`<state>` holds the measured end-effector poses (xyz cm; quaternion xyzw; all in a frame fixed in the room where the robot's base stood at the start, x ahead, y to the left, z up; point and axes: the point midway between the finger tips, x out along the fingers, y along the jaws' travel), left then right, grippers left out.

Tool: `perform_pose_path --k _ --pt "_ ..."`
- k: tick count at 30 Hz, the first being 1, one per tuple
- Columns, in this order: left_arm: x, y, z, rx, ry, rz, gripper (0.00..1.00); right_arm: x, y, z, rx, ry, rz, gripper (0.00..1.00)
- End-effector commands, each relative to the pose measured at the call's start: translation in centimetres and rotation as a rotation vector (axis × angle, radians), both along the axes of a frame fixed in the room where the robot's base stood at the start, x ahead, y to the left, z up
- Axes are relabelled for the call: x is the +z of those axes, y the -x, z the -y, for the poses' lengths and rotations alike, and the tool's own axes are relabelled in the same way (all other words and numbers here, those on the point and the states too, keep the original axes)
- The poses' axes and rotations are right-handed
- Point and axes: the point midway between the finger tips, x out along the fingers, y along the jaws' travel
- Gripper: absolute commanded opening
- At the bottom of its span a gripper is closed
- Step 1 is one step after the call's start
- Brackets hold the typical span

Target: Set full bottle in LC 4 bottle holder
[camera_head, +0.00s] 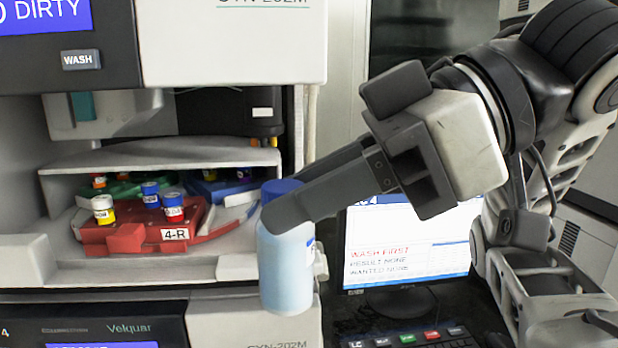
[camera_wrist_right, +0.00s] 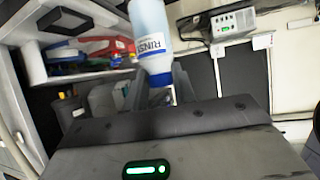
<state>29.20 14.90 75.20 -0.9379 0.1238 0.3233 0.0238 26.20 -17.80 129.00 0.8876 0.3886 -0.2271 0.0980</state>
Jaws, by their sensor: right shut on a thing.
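A bottle (camera_head: 286,268) with pale blue contents and a blue cap hangs upright in my right gripper (camera_head: 280,208), whose fingers are shut around its upper part. In the right wrist view the bottle (camera_wrist_right: 150,25) shows a label reading "RINS", the rest cut off by the curve. The bottle is in front of the right edge of the analyser, apart from the tray as far as I can tell. I cannot make out the LC 4 bottle holder; the bottle may hide it. My left gripper is not in view.
The analyser's open bay holds a red rack (camera_head: 125,238) marked 4-R with several small capped vials. A lower panel (camera_head: 110,328) reads "Velquar". A monitor (camera_head: 400,245) showing "WASH FIRST" stands at right behind my arm, with a keyboard (camera_head: 415,338) below. An upper screen reads "DIRTY".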

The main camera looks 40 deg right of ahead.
Motion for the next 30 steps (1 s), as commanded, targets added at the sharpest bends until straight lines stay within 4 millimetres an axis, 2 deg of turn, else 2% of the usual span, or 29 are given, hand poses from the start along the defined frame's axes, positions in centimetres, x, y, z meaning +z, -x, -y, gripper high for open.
perform_pose_path --k 6,17,30 --pt "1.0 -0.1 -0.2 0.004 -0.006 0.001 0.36 0.2 -1.4 0.8 0.002 -0.002 -0.004 0.12" --pt "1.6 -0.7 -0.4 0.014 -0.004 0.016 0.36 -0.1 -3.5 2.1 0.001 -0.004 -0.003 0.12" --pt "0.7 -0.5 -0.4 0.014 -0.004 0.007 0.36 -0.4 -6.1 3.8 0.0 -0.002 0.001 0.12"
